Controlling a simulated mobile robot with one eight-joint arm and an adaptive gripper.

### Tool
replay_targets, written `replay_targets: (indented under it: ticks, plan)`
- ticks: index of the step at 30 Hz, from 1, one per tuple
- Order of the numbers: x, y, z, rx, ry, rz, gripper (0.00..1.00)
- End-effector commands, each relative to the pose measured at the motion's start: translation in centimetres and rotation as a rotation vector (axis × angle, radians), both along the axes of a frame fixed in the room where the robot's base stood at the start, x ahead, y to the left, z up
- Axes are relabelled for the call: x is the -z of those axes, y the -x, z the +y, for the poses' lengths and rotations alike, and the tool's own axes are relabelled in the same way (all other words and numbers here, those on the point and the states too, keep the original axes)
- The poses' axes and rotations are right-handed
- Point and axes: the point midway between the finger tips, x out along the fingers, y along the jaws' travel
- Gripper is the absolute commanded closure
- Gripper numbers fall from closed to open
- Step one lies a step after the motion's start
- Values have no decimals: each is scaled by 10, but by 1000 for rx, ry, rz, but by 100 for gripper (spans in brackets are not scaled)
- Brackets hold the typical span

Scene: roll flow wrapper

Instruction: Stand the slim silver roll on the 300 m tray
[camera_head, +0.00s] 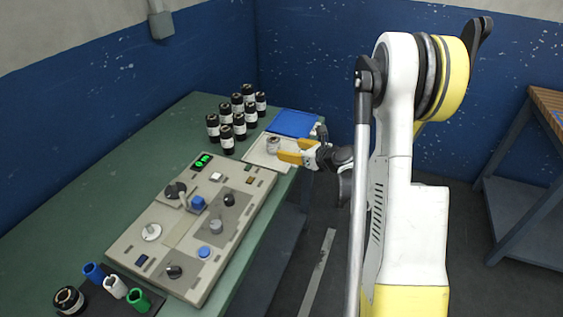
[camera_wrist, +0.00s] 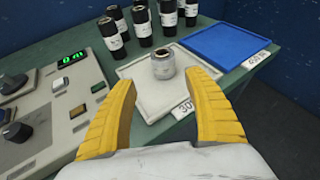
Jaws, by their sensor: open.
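The silver roll (camera_head: 273,145) stands upright on the white tray (camera_head: 257,159) at the table's far right corner. In the wrist view the roll (camera_wrist: 163,66) is short, with a dark hole in its top. It stands on the white tray (camera_wrist: 150,101), whose label (camera_wrist: 183,109) starts with "30"; the rest is hidden by a finger. My gripper (camera_head: 291,151) is open, its yellow fingers pointing at the roll. In the wrist view the gripper (camera_wrist: 160,82) has the roll just beyond and between its fingertips, with gaps on both sides.
A blue tray (camera_head: 292,123) lies beside the white one. Several black rolls (camera_head: 239,119) stand behind. A control panel (camera_head: 190,222) with knobs and a green display fills the table's middle. Coloured sleeves (camera_head: 115,287) and a black roll (camera_head: 69,299) are at the near end.

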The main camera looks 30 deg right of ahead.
Motion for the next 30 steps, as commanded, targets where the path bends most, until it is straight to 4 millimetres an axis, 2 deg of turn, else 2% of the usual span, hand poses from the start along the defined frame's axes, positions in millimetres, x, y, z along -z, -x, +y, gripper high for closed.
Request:
replay_targets:
  ticks: [5, 8, 12, 14, 18, 21, 24, 27, 30]
  plan:
    - [-42, 10, 54, -211, 332, 38, 39]
    - [-70, 29, 95, -401, 612, 56, 39]
    - [-101, 69, 146, -686, 1004, 59, 39]
    - [-112, 91, 164, -814, 1168, 53, 39]
    - [-128, 148, 199, -1123, 1543, 18, 39]
    - [-133, 191, 215, -1350, 1796, -22, 39]
    - [-134, 228, 223, -1552, 2014, -66, 39]
    - [-132, 255, 226, -1712, 2176, -106, 39]
    - [-130, 271, 225, -1818, 2277, -133, 39]
